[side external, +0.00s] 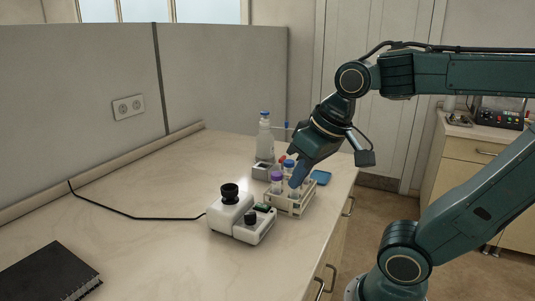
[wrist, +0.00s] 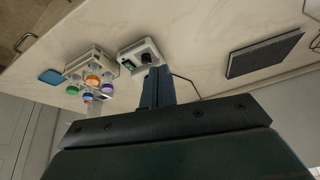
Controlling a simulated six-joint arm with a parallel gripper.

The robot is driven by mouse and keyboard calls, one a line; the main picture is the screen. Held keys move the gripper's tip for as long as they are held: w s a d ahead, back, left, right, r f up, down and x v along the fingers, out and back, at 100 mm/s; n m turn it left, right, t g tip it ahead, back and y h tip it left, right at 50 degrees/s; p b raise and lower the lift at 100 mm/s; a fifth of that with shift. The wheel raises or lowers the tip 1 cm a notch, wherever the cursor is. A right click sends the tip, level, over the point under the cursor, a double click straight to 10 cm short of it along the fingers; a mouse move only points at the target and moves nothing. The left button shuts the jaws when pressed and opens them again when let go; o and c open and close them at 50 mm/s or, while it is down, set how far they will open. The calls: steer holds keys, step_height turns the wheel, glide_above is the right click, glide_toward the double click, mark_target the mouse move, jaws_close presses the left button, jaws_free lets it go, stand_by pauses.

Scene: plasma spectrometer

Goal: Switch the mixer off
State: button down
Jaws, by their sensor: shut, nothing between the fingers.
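The mixer (side external: 229,214) is a white box on the table with a black cup on top and a lower front part carrying a black knob (side external: 250,217) and a small green display (side external: 263,207). My gripper (side external: 294,184) is shut and empty, pointing down. In the side view it overlaps the tube rack, to the right of the mixer and apart from it; it also shows in the wrist view (wrist: 158,72).
A tube rack (side external: 292,206) with coloured-cap tubes stands right beside the mixer. Behind are a bottle (side external: 265,141), a small grey device (side external: 262,172) and a blue pad (side external: 321,177). A black notebook (side external: 48,272) lies front left. A black cable (side external: 150,218) crosses otherwise clear tabletop.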

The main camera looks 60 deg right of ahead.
steer(key=w+d+m+g, duration=0.3)
steer(key=w+d+m, duration=0.45)
steer(key=w, duration=0.25)
steer(key=m+g, duration=0.2)
steer(key=m, duration=0.6)
glide_above(258, 204)
steer(key=shift+f, duration=2.1)
steer(key=shift+f, duration=0.1)
step_height(258, 204, down, 14)
steer(key=shift+r, duration=0.15)
